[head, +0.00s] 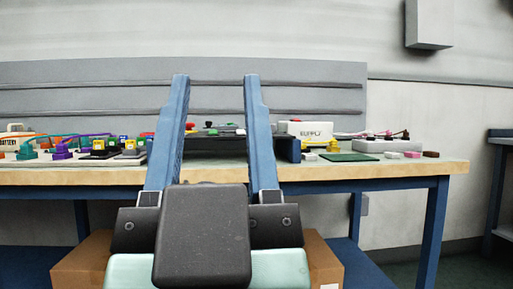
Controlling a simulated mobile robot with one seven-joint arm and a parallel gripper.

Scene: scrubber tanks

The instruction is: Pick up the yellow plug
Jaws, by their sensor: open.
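A small yellow piece (334,146), which looks like the yellow plug, lies on the workbench (400,169) just right of the white box marked "SUPPLY" (306,131). It is too small to make out its shape. Other yellow parts (98,143) show among the plugs at the left. My gripper (215,77) is open and empty, its two long blue fingers pointing up in the middle of the view. The yellow piece is right of the right finger and apart from it. The fingers hide parts of the bench behind them.
A dark green mat (349,157) lies right of centre. A white power strip (375,146) and small pink and brown blocks (431,154) are farther right. Orange and purple plugs (62,151) crowd the left. A cardboard box (325,262) stands below the bench.

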